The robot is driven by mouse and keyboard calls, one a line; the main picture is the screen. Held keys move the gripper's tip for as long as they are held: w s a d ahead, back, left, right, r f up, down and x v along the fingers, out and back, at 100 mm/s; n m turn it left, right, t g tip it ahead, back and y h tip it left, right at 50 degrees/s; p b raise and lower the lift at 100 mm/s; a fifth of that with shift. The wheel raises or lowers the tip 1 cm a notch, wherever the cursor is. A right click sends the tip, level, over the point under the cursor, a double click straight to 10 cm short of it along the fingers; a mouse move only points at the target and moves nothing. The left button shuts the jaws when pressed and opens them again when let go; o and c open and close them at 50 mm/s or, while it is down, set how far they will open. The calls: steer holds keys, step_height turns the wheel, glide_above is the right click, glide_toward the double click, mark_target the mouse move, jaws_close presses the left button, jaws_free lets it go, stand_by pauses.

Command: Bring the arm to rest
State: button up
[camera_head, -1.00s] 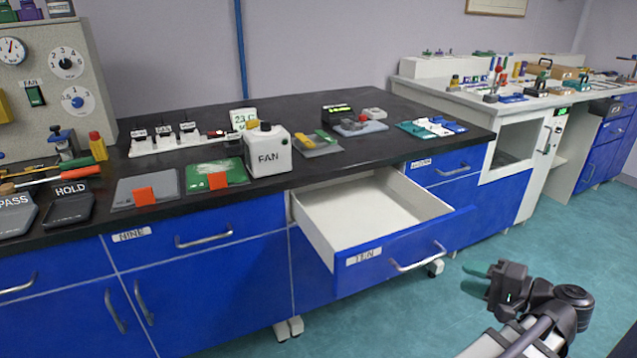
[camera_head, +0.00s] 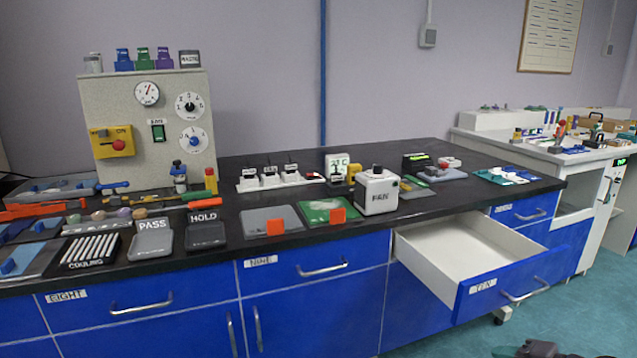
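Only a small part of my gripper (camera_head: 505,352) shows, at the bottom edge toward the right. A greenish finger tip and a dark piece of the wrist are visible there, low over the floor and below the open drawer (camera_head: 505,285). The rest of my arm is cut off by the frame. I cannot tell whether the fingers are open or shut. The drawer, labelled TEN, stands pulled out and its visible inside is empty.
The black bench (camera_head: 330,235) carries a control panel (camera_head: 155,125), a FAN box (camera_head: 377,192), PASS and HOLD trays, and several small items. A white bench (camera_head: 545,150) stands at the right. Teal floor (camera_head: 590,325) is clear in front of it.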

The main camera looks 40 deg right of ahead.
steer(key=w+a+f+n+g+y, duration=0.1)
steer(key=w+a+f+n+g, duration=0.25)
steer(key=w, duration=0.45)
steer(key=w+a+f+n+g, duration=0.25)
steer(key=w+a, duration=0.25)
steer(key=w, duration=0.4)
steer(key=w+a+f+n+g+y, duration=0.1)
steer(key=w+a+f+n+g, duration=0.3)
steer(key=w, duration=0.4)
steer(key=w+a+n+g+h, duration=0.1)
steer(key=w+a+n, duration=0.25)
steer(key=a, duration=0.65)
steer(key=w+a+r+n+g, duration=0.1)
steer(key=w+a+n, duration=0.3)
steer(key=a, duration=0.7)
steer(key=w+a+n+h, duration=0.15)
steer(key=w+a, duration=0.35)
steer(key=a, duration=0.5)
step_height(320, 180, up, 34)
steer(key=p, duration=3.4)
steer(key=shift+n+y, duration=0.35)
steer(key=shift+n, duration=0.05)
